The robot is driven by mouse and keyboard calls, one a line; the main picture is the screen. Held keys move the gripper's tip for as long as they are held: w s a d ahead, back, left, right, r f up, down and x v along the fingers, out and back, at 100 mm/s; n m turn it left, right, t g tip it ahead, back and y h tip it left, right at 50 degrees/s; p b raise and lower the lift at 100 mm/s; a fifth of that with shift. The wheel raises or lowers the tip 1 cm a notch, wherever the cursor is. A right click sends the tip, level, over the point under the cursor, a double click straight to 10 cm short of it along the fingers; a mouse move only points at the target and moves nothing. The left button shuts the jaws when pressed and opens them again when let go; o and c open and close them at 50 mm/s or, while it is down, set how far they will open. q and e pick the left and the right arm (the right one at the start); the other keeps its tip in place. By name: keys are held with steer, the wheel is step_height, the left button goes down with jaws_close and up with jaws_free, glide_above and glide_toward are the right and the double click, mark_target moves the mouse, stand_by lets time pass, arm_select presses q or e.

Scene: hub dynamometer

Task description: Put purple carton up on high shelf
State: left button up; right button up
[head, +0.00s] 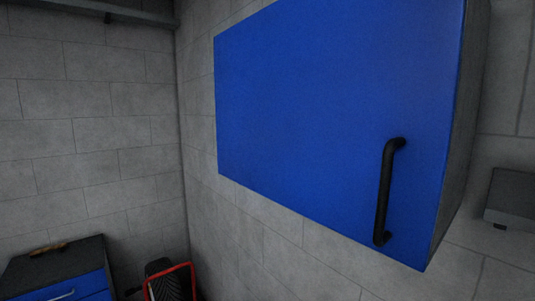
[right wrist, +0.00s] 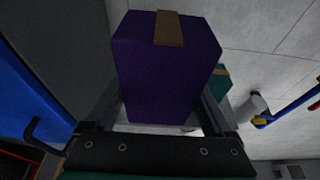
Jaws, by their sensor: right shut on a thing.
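The purple carton (right wrist: 165,70), with a brown tape strip on top, fills the middle of the right wrist view. My right gripper (right wrist: 163,112) is shut on it, one finger along each side. Neither the carton nor either gripper shows in the head view. A grey ledge (head: 95,11) runs high along the left wall in the head view; I cannot tell whether it is the high shelf.
A blue wall cabinet (head: 330,110) with a black handle (head: 384,190) is closed. A grey box or ledge (head: 512,197) is at right. A low blue-fronted unit (head: 80,290) and red-framed object (head: 170,280) stand below. A teal carton (right wrist: 219,82) and white cylinder (right wrist: 252,105) show behind the carton.

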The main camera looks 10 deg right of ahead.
steer(key=shift+f, duration=0.1)
steer(key=w+d+f+b, duration=0.1)
steer(key=d+f, duration=0.2)
steer(key=d, duration=0.1)
steer(key=w+d+f+b, duration=0.2)
steer(key=d+f, duration=0.1)
steer(key=d, duration=0.1)
steer(key=w+d+f+b, duration=0.1)
steer(key=d+f+b, duration=0.1)
steer(key=d+f, duration=0.1)
steer(key=shift+w+d, duration=0.2)
steer(key=shift+d, duration=0.4)
steer(key=shift+w+d+f+b, duration=0.1)
steer(key=shift+f+b, duration=0.15)
steer(key=shift+f, duration=0.4)
steer(key=shift+s+d+f+b, duration=0.1)
steer(key=shift+f+b, duration=0.1)
steer(key=shift+f, duration=0.45)
steer(key=shift+w+d+f+b, duration=0.1)
steer(key=shift+f+b, duration=0.15)
steer(key=shift+f, duration=0.4)
